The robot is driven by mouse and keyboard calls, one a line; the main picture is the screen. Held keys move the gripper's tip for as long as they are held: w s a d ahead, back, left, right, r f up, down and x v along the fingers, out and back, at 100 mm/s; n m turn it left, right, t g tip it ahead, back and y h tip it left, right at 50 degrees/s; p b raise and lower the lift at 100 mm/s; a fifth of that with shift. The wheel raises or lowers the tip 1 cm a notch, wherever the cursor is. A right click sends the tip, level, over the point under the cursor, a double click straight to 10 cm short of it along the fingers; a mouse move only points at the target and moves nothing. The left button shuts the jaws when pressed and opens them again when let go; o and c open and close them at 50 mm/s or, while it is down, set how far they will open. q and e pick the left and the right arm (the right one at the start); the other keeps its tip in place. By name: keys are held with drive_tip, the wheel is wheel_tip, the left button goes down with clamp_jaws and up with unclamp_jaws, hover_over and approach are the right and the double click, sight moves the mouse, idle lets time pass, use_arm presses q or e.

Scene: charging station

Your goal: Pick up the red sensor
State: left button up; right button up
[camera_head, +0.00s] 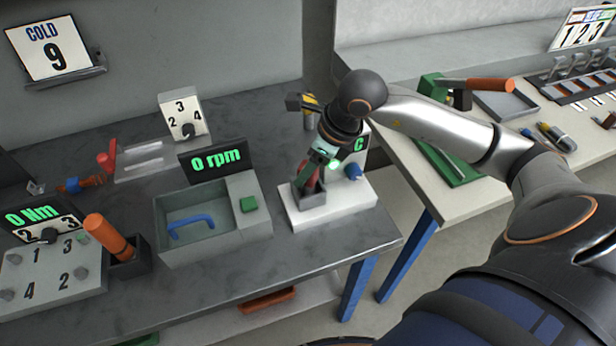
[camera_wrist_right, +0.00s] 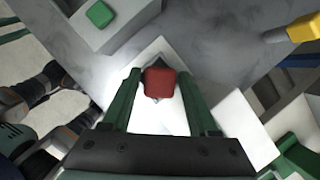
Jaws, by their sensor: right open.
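The red sensor (camera_head: 313,185) stands in a small grey holder (camera_head: 309,205) on a white base at the front right of the grey workbench. In the right wrist view the red sensor (camera_wrist_right: 160,83) shows as a rounded red block between two green fingers. My right gripper (camera_head: 311,178) reaches down over the sensor from above. The gripper partly hides the sensor in the head view. My left gripper is not in view.
A small display with a green letter (camera_head: 359,144) and a blue knob (camera_head: 353,172) stand close behind the gripper. A grey basin (camera_head: 160,250) with a blue handle is to the left. A second bench (camera_head: 413,165) stands at right, across a gap.

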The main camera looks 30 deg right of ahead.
drive_tip(key=shift+f, duration=0.3)
clamp_jaws()
idle(0.3)
